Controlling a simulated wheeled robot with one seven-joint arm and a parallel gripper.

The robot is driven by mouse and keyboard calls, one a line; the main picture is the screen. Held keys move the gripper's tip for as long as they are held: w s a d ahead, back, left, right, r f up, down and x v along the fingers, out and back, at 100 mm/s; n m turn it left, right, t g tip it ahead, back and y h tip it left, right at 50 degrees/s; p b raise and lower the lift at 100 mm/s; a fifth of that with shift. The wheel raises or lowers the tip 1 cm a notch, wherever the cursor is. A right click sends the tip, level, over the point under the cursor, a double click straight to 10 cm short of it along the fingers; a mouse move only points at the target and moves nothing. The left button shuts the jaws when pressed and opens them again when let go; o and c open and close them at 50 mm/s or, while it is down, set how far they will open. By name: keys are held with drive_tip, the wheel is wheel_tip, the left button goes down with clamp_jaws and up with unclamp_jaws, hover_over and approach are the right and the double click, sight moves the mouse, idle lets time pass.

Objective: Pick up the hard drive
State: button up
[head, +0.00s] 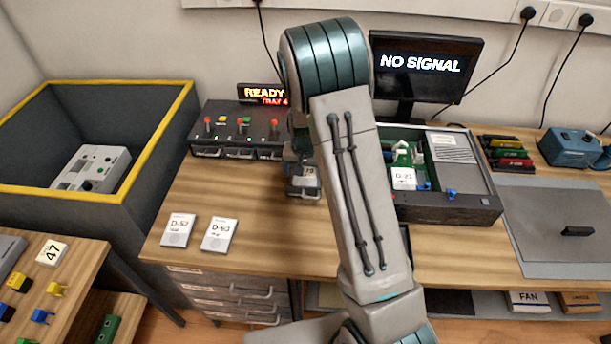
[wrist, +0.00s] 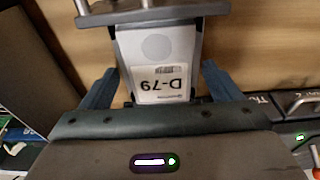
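A light grey hard drive labelled D-79 (wrist: 158,60) lies in a dark pulled-out tray (wrist: 150,14) with a metal handle. In the head view the drive (head: 305,178) is small and partly covered by my arm. My gripper (wrist: 160,72) is over it, with one blue-grey finger on each side of the drive. Two more drives, D-57 (head: 177,230) and D-63 (head: 219,235), lie flat on the desk.
The dark drive bay (head: 237,128) with knobs stands behind the tray; a sign above reads READY, TRAY 4. An open case (head: 447,204) is right of my arm, below a monitor (head: 425,75). A yellow-rimmed bin (head: 90,90) stands left.

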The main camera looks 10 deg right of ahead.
drive_tip(key=c, duration=1)
drive_tip(key=shift+o, duration=0.2)
drive_tip(key=shift+r, duration=0.1)
